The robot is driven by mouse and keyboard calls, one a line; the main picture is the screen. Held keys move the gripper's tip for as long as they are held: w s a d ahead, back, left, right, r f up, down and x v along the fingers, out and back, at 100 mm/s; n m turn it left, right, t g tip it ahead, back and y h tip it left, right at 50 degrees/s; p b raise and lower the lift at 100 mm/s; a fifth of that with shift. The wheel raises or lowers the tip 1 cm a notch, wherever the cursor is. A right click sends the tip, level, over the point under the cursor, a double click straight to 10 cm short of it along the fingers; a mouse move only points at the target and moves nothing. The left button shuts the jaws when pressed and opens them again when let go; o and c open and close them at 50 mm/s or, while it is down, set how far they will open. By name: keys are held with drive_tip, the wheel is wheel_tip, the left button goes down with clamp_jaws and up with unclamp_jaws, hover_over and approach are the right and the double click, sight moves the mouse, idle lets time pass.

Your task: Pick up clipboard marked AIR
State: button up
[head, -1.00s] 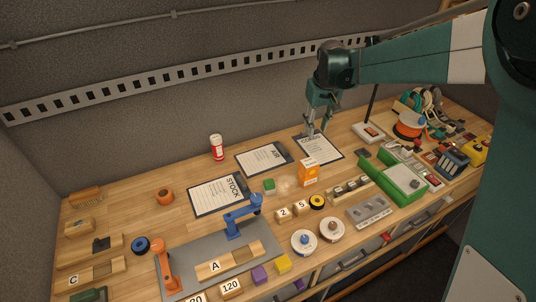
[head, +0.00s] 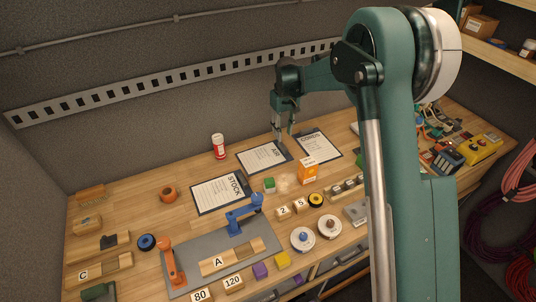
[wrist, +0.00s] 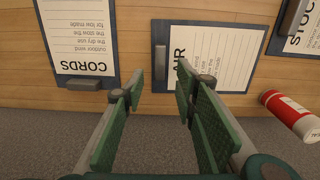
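The AIR clipboard (head: 259,158) lies flat on the bench, a white sheet on a dark board, between the STOCK and CORDS clipboards. In the wrist view the AIR clipboard (wrist: 220,60) shows its clip edge beside my fingers. My gripper (head: 284,137) points down near that clip edge, towards the back of the bench. In the wrist view my gripper (wrist: 160,78) is open with nothing between its fingers. One finger overlaps the left edge of the AIR board in that picture. I cannot tell its exact height, and no contact shows.
The CORDS clipboard (head: 321,145) lies right of AIR, and the STOCK clipboard (head: 218,194) lies left. A red-and-white bottle (head: 219,147) stands behind left. The wall is close behind.

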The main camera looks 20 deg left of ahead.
sight(283, 145)
drive_tip(key=shift+a+f, duration=0.1)
drive_tip(key=shift+f, duration=0.05)
drive_tip(key=shift+f, duration=1.25)
drive_tip(key=shift+s+f+p, duration=0.1)
drive_tip(key=shift+f+p, duration=0.2)
drive_tip(key=shift+f, duration=2.3)
drive_tip(key=shift+c, duration=0.2)
clamp_jaws()
